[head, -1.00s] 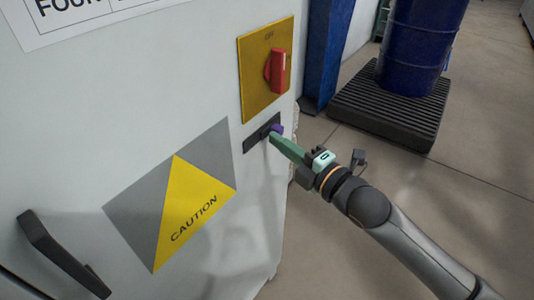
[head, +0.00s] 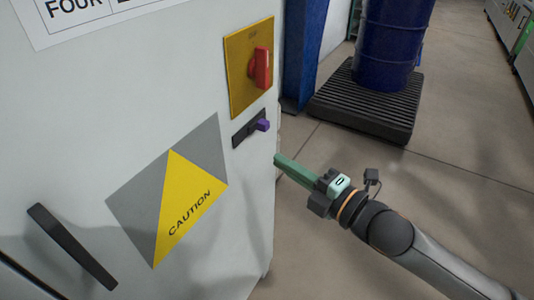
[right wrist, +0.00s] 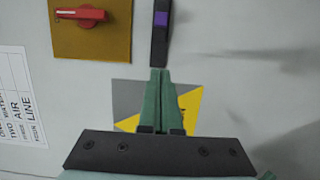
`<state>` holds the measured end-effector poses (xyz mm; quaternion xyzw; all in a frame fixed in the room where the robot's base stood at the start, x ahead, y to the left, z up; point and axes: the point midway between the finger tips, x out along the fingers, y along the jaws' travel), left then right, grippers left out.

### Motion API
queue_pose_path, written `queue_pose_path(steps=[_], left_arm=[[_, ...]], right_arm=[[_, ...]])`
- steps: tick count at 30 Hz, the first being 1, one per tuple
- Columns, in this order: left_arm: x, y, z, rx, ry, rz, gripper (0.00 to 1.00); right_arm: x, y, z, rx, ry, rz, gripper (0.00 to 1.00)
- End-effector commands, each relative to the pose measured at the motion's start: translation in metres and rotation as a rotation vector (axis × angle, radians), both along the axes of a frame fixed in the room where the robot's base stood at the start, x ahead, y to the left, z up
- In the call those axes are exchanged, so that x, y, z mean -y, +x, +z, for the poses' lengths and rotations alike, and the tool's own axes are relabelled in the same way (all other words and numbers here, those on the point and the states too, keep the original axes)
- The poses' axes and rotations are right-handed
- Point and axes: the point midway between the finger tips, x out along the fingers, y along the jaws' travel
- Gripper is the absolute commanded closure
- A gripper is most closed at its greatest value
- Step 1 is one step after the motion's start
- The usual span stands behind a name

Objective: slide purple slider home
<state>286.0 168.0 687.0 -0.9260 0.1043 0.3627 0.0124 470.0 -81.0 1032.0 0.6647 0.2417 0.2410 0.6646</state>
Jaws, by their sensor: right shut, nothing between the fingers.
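The purple slider (head: 262,125) sits at the right end of its short black track (head: 243,132) on the pale cabinet face, below the yellow switch plate. It also shows in the right wrist view (right wrist: 161,19), on the black track (right wrist: 160,50) just beyond my fingertips. My right gripper (head: 279,160) is shut and empty, with its green fingers pointing at the cabinet, below and to the right of the slider and apart from it. In the right wrist view the closed fingers (right wrist: 160,72) line up under the track. My left gripper is not in view.
A red rotary switch (head: 260,68) on a yellow plate (head: 236,80) is above the slider. A caution sign (head: 190,200) and black handle (head: 70,245) are on the cabinet. A blue drum (head: 393,45) stands on a black pallet (head: 365,115) behind. Floor to the right is clear.

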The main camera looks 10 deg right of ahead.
Motion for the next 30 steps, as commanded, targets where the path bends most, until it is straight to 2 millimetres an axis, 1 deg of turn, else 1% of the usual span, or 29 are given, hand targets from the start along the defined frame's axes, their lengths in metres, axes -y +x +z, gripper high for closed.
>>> queue_pose_path(steps=[3,7,24,26,29,30], left_arm=[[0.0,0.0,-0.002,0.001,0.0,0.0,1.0],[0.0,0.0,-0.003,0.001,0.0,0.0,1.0],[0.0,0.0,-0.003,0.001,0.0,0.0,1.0],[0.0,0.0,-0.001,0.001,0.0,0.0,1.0],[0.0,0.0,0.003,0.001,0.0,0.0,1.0],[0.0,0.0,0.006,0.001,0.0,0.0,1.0]], right_arm=[[0.009,-0.01,-0.001,-0.001,-0.001,-0.002,1.0],[0.013,-0.016,0.0,0.0,0.0,0.0,1.0],[0.014,-0.017,-0.001,-0.007,0.006,-0.002,1.0],[0.015,-0.016,-0.004,-0.03,0.026,-0.01,1.0],[0.018,-0.015,-0.02,-0.123,0.105,-0.045,1.0],[0.02,-0.015,-0.03,-0.18,0.154,-0.067,1.0]])
